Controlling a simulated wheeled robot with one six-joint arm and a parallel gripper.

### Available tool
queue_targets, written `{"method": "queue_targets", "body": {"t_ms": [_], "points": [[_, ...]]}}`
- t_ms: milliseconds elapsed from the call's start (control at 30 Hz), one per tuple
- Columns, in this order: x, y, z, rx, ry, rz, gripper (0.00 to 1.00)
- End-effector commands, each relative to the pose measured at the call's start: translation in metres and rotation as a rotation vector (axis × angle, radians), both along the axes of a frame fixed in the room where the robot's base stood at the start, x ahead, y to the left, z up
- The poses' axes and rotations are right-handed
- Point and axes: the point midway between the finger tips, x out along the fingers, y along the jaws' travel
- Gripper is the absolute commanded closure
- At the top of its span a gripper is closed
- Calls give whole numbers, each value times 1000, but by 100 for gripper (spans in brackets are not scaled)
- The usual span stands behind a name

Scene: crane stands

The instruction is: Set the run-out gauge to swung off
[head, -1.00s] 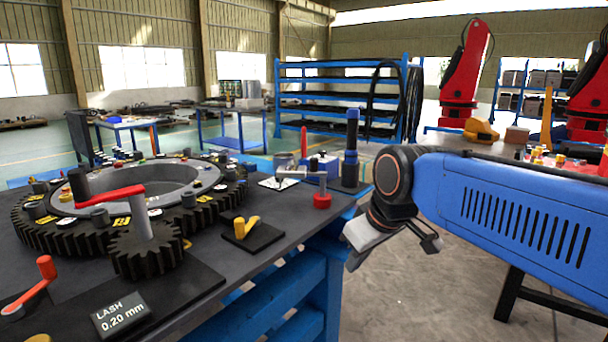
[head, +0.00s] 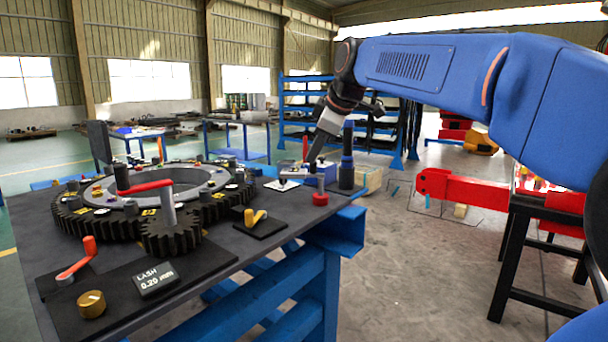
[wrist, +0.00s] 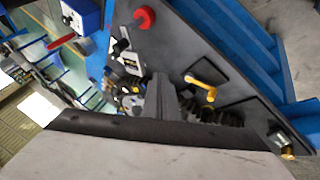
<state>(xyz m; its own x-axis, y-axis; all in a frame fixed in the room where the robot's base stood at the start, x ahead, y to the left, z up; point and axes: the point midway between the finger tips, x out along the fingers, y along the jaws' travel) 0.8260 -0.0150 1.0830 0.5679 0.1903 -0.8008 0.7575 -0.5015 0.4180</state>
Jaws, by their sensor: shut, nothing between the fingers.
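No fitting is plainly marked as the run-out gauge. A small blue block (head: 322,171) with a red upright lever (head: 305,146) stands at the back right of the bench, beside a small pale plate (head: 282,185). A blue block (wrist: 84,16) and red handle (wrist: 62,41) also show at the wrist view's upper left. My gripper (head: 312,157) is over this corner, pointing down, its tip partly merged with the fittings. In the wrist view its dark fingers (wrist: 161,98) are together and empty, with the ring gear's labelled parts behind them. Contact cannot be told.
A yellow lever (head: 255,217) sits on a black plate. The ring gear (head: 85,213), pinion (head: 172,236) and red crank (head: 145,187) fill the left. Open floor (head: 385,270) lies right.

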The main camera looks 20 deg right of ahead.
Motion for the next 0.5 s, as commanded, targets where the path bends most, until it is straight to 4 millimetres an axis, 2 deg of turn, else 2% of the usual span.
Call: {"method": "queue_targets", "body": {"t_ms": [500], "points": [[6, 1, 1, -6, -6, 13, 100]]}}
